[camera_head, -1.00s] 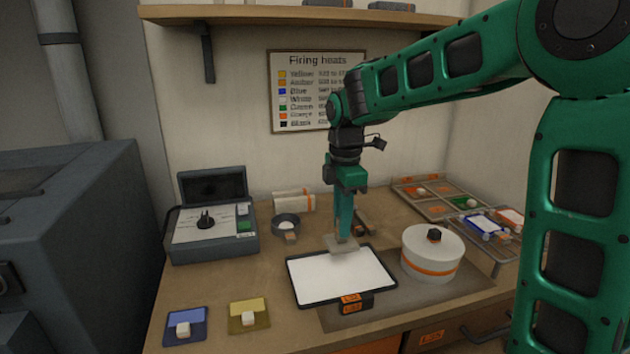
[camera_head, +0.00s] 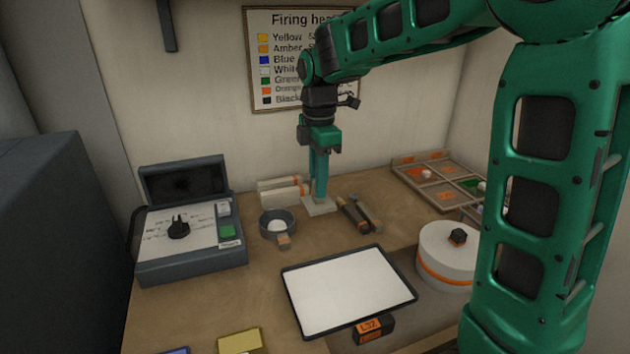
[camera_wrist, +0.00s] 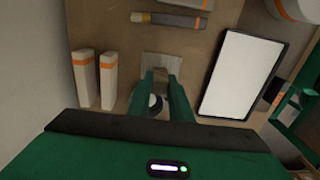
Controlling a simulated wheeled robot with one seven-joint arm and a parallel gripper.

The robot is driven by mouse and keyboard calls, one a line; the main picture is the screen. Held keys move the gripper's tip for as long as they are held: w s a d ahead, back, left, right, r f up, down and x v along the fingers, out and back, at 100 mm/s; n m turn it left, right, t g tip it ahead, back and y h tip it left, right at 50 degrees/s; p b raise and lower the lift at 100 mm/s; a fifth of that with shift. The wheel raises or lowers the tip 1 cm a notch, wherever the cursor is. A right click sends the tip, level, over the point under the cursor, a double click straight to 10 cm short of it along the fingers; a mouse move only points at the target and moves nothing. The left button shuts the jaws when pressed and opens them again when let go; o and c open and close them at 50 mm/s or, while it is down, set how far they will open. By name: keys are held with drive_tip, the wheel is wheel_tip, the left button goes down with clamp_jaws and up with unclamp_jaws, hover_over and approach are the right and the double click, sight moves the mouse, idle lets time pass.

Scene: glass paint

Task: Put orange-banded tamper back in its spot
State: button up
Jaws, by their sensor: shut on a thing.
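My gripper (camera_head: 319,195) is shut on a tamper with a flat, pale grey square base (camera_head: 318,207). In the wrist view my gripper's fingertips (camera_wrist: 161,75) close over the middle of the tamper's base (camera_wrist: 150,60). The fingers hide most of its handle, and I cannot make out an orange band on it. The tamper is upright, at or just above the bench, between two pale blocks with orange bands (camera_head: 283,196) and two dark-handled tools (camera_head: 353,214). I cannot tell whether its base touches the wood.
A round grey pan (camera_head: 277,224) stands just left of the tamper. A white panel in a black frame (camera_head: 345,290) lies in front. A white drum with an orange stripe (camera_head: 446,255) is at right, a control box (camera_head: 190,235) at left, a compartment tray (camera_head: 438,180) behind.

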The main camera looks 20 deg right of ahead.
sight(318, 202)
drive_tip(key=shift+f, duration=2.4)
drive_tip(key=shift+s+f, duration=0.1)
drive_tip(key=shift+f, duration=0.45)
drive_tip(key=o, duration=1)
drive_tip(key=shift+r, duration=0.1)
